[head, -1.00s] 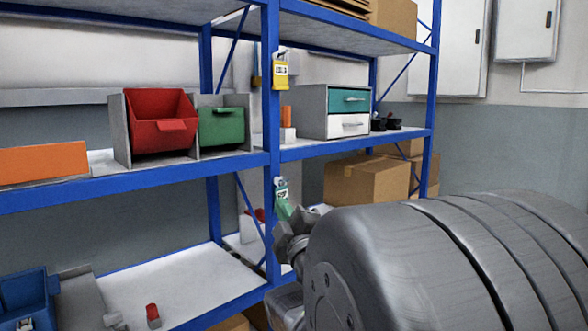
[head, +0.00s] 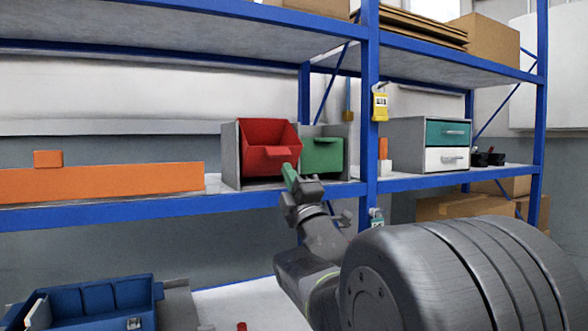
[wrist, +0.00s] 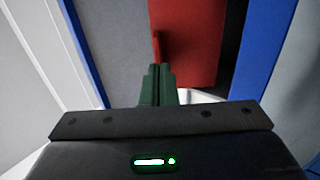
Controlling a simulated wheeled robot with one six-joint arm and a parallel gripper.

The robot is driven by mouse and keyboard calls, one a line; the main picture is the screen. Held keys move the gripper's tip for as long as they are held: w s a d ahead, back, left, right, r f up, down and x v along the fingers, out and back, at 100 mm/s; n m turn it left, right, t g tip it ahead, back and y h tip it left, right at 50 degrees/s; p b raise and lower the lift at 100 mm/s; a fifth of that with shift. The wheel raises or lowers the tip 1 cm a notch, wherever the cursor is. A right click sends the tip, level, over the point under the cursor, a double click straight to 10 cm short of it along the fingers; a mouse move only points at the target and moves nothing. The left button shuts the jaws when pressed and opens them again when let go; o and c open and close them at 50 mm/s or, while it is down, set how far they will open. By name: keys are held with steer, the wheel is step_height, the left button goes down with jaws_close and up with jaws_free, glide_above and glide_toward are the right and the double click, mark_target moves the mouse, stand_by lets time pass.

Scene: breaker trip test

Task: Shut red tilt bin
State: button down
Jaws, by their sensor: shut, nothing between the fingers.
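The red tilt bin (head: 268,146) sits in a grey housing (head: 230,157) on the middle shelf, tipped forward with its top open. Its front lip or handle (head: 277,153) sticks out toward me. My gripper (head: 290,176) is shut and empty, its green fingertips just in front of and below the bin's lower right front in the head view. In the wrist view the shut green fingers (wrist: 158,82) point at the red bin (wrist: 188,45), close to its handle (wrist: 159,38). I cannot tell whether they touch.
A green bin (head: 322,156) stands right beside the red one. A blue upright (head: 370,110) and a drawer unit (head: 400,146) are further right. An orange box (head: 110,180) lies left. The blue shelf edge (head: 100,213) runs below the bins.

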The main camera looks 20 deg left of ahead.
mark_target(278, 148)
steer(key=shift+x, duration=1.4)
steer(key=shift+r, duration=0.1)
